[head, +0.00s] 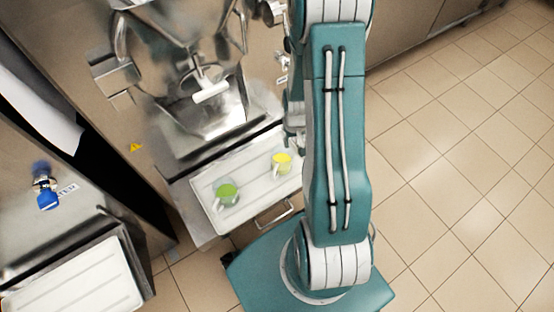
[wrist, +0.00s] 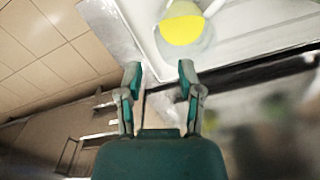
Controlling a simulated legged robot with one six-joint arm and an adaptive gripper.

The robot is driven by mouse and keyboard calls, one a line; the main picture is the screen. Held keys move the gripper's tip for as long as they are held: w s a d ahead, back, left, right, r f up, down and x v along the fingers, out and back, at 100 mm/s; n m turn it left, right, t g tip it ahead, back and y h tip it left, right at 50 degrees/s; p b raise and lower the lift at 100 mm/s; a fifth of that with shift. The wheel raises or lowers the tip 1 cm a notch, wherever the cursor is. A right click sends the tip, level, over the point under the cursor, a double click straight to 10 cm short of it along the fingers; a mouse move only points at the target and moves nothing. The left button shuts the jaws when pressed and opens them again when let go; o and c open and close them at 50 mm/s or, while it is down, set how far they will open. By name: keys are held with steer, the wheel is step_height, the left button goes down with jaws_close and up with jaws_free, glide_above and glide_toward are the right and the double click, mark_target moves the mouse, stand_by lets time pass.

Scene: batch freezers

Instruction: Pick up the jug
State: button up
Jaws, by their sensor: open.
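Two jug-like vessels stand on the white tray (head: 245,187) below the freezer spout. One has green contents (head: 226,191) and stands at the left with its handle towards the lower left. The other has yellow contents (head: 282,160) and stands to the right, nearer my arm. In the wrist view, the yellow vessel (wrist: 184,30) is at the top, cut off by the frame edge. My gripper (wrist: 160,72) is open and empty, its fingers apart and short of that vessel. In the head view, my arm largely hides the gripper.
The batch freezer's metal chute with a white-handled part (head: 210,92) overhangs the tray's back. A metal handle (head: 274,212) sits at the tray's front. Another machine with a blue knob (head: 46,198) stands at the left. Tiled floor (head: 460,170) is clear at the right.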

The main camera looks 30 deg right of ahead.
mark_target(279, 165)
step_height(279, 165, down, 6)
steer(key=shift+f, duration=0.1)
steer(key=shift+w+f, duration=0.2)
steer(key=shift+f, duration=2.1)
jaws_close()
